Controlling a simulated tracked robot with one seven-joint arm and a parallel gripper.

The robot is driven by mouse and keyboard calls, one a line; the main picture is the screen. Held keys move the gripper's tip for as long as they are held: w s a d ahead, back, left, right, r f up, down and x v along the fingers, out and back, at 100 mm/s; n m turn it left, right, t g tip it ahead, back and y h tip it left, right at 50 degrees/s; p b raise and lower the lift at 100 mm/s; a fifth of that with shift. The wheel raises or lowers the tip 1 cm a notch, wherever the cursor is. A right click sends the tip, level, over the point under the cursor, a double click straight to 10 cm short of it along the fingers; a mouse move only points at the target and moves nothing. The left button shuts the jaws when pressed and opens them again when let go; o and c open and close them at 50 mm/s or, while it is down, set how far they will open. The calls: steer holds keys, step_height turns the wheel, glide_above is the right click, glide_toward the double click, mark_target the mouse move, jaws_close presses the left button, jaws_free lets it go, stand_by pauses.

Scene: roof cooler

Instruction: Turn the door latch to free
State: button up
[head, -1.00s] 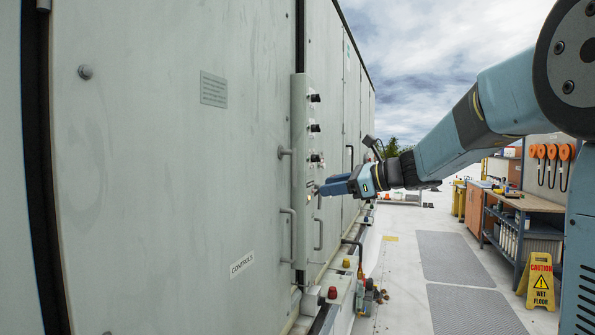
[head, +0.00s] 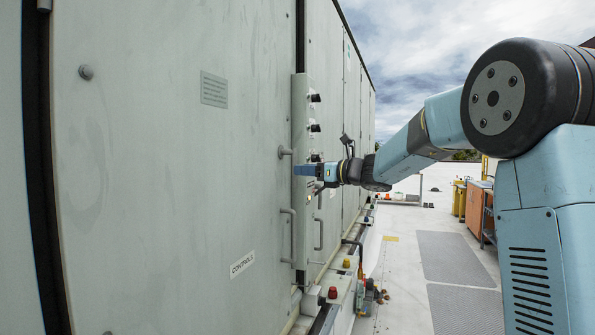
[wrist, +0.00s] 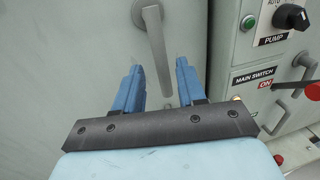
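The door latch (wrist: 157,50) is a grey lever on the grey door (wrist: 90,60) in the wrist view. It hangs down from a round pivot, tilted slightly, with its lower end toward the right. In the head view a short grey lever (head: 284,153) on the door appears to be the same latch. My gripper (wrist: 157,75) is open, with its two blue fingers apart. In the wrist view the lever's lower part shows between them; contact cannot be told. In the head view my gripper (head: 299,171) is just right of and below the lever.
A control panel with a pump knob (wrist: 292,17), a green button (wrist: 249,22) and a red main switch handle (wrist: 313,91) stands close to the right. A fixed pull handle (head: 290,235) is lower on the door. The roof walkway (head: 455,255) is clear.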

steer(key=shift+x, duration=2.2)
steer(key=shift+c, duration=0.4)
jaws_close()
